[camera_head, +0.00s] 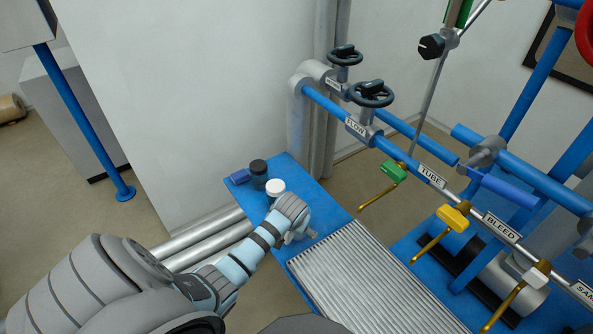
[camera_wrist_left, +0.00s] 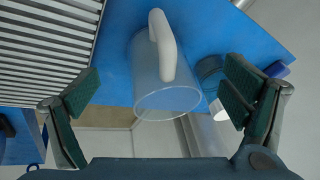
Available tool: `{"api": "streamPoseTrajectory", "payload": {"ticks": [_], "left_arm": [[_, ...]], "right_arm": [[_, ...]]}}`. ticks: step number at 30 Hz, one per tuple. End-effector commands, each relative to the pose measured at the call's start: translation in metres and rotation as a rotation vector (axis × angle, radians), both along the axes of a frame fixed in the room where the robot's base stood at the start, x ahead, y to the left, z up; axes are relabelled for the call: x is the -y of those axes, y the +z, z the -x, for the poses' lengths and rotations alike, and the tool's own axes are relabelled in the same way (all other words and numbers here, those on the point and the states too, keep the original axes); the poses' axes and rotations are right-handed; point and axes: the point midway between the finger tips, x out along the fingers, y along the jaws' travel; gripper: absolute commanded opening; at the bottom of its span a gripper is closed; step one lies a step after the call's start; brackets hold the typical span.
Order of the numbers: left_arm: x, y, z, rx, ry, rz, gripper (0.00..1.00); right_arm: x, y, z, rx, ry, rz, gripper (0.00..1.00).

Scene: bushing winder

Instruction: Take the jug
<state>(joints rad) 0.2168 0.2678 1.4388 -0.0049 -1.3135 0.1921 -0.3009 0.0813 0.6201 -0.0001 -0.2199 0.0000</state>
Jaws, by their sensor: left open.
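The jug (camera_wrist_left: 150,72) is a clear, see-through vessel with a white handle (camera_wrist_left: 163,42), standing on the blue shelf (camera_wrist_left: 225,30) in the left wrist view. My left gripper (camera_wrist_left: 163,88) is open, with one dark green-padded finger on each side of the jug and visible gaps to it. Nothing is held. In the head view my left gripper (camera_head: 299,233) is low over the blue shelf (camera_head: 325,213) and hides most or all of the jug. My right gripper is in neither view.
A black-capped jar (camera_head: 259,172), a white-capped bottle (camera_head: 275,188) and a small blue object (camera_head: 240,176) stand close beside the jug. A ribbed grey tray (camera_head: 370,285) lies to the right. Blue pipes with valves, including a green-handled one (camera_head: 393,171), run above.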

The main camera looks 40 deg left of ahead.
Motion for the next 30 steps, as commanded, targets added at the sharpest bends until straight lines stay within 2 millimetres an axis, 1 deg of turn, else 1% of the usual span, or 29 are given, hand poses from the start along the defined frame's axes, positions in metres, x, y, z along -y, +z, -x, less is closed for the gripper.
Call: {"api": "streamPoseTrajectory", "payload": {"ticks": [4, 6, 9, 12, 17, 30], "left_arm": [[-0.004, -0.019, -0.006, 0.001, -0.001, -0.001, 0.93], [-0.007, -0.034, -0.010, 0.000, -0.001, 0.000, 0.93], [-0.012, -0.051, -0.015, -0.001, -0.001, 0.000, 0.93], [-0.014, -0.055, -0.018, 0.001, -0.001, -0.001, 0.93], [-0.014, -0.052, -0.018, 0.001, -0.002, 0.000, 0.93], [-0.014, -0.052, -0.018, 0.001, -0.002, 0.000, 0.23]], "right_arm": [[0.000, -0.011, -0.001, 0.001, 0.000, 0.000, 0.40], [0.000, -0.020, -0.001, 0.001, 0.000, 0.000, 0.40], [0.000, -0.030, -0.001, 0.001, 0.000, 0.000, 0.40], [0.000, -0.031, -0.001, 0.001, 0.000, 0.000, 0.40], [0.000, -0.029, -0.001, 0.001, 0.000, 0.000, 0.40], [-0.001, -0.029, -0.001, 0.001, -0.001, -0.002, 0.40]]}}
